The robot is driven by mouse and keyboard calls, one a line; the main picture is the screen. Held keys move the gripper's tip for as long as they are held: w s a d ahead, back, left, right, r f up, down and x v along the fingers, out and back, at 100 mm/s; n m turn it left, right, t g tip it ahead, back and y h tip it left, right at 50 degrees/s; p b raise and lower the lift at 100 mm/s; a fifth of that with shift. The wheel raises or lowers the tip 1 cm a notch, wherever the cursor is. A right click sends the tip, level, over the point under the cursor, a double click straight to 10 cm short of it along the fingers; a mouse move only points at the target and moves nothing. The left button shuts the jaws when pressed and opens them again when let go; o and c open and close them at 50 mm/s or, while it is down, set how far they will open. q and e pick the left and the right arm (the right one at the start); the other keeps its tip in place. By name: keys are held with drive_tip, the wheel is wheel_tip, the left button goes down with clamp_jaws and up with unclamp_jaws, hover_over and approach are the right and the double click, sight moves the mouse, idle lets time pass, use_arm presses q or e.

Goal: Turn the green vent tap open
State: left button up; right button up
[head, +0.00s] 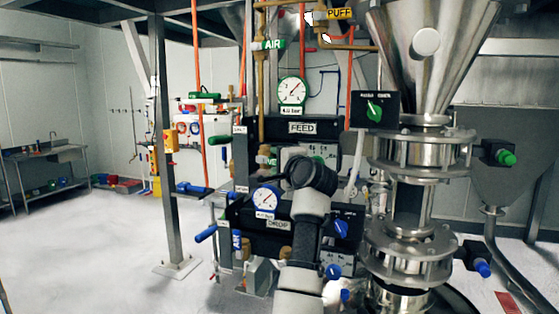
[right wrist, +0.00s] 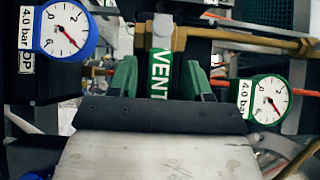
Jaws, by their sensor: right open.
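The green VENT label (right wrist: 160,72) sits on a pipe under a brass fitting (right wrist: 160,35) in the right wrist view. Part of a green label also shows left of my arm in the head view (head: 264,157). My right gripper (right wrist: 160,70) is open, with its two green-looking fingers on either side of the VENT label and nothing seen held. Whether the fingers touch anything cannot be told. I cannot make out the vent tap's handle clearly. In the head view my right wrist hides the gripper and the area behind it. My left gripper is not in view.
A green-rimmed gauge (head: 292,91) is above the FEED panel (head: 302,128), and a blue-rimmed gauge (head: 265,201) is below. Steel hopper (head: 430,60) and flanged column stand right. Green (head: 217,140) and blue (head: 205,233) handles stick out left.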

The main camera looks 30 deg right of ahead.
drive_tip(key=shift+c, duration=1.4)
drive_tip(key=shift+w+f, duration=0.1)
drive_tip(key=shift+c, duration=1.3)
clamp_jaws()
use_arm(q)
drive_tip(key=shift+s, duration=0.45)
use_arm(e)
drive_tip(key=r+n+g, duration=0.1)
drive_tip(key=n+g, duration=0.1)
drive_tip(key=shift+w+r+g, duration=0.15)
drive_tip(key=shift+r+g, duration=0.25)
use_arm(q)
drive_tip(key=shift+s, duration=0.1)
use_arm(e)
drive_tip(key=shift+w+a+r+n+g+h, duration=0.15)
drive_tip(key=shift+r+n+g+h, duration=0.15)
drive_tip(key=shift+n+g, duration=0.25)
drive_tip(key=shift+w+a+r+n+g+h, duration=0.1)
drive_tip(key=shift+r+n+g+h, duration=0.15)
drive_tip(key=shift+n+g, duration=0.3)
